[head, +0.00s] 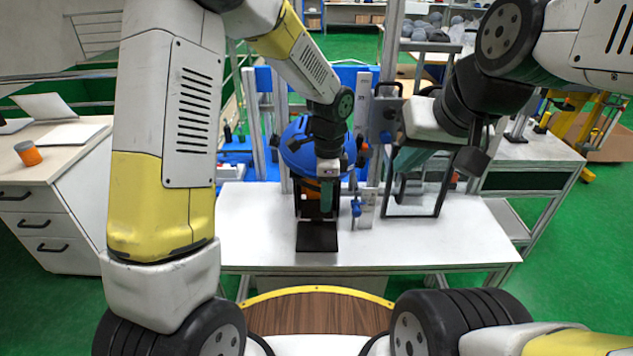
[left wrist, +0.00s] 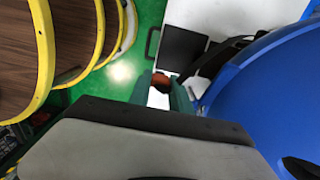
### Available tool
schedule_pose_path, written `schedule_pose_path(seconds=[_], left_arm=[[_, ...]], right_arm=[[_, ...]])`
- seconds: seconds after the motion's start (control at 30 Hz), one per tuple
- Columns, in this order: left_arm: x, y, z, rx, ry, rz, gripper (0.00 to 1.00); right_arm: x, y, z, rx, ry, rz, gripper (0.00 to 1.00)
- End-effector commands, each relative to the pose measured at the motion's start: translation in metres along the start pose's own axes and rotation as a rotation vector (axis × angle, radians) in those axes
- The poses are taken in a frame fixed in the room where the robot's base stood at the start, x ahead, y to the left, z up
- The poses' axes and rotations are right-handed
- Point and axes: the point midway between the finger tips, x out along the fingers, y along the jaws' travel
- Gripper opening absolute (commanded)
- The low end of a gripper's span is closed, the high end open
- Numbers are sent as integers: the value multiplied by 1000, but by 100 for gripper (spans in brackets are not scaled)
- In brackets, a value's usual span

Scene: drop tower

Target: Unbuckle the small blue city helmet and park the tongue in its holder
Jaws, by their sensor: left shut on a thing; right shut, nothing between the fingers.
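The blue helmet (head: 297,155) sits on a stand at the middle of the white table, partly hidden by my left arm. Its dome fills the right side of the left wrist view (left wrist: 275,90), with a dark strap (left wrist: 222,55) beside it. My left gripper (head: 328,198) points down in front of the helmet. In the left wrist view its teal fingers (left wrist: 165,92) are shut on a small orange-red piece (left wrist: 161,80), apparently part of the buckle; which part, I cannot tell. My right gripper (head: 399,165) is shut and empty, right of the helmet. I cannot identify the tongue's holder.
A black plate (head: 317,237) lies at the front of the white table (head: 255,235). A small blue fitting (head: 356,207) on an upright bracket and a dark frame (head: 412,215) stand right of the helmet. Metal posts (head: 252,120) rise behind. The table's front left is clear.

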Motion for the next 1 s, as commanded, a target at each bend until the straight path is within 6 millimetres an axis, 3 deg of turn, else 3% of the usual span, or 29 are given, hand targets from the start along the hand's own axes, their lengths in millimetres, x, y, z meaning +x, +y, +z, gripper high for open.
schedule_pose_path(seconds=[0.4, 1.0], left_arm=[[0, 0, -21, 0, 0, 0, 2], [-9, -17, -64, 1, 0, 0, 2]], right_arm=[[0, 0, 0, 0, 0, 0, 0], [0, 0, 0, 0, 0, 0, 0]])
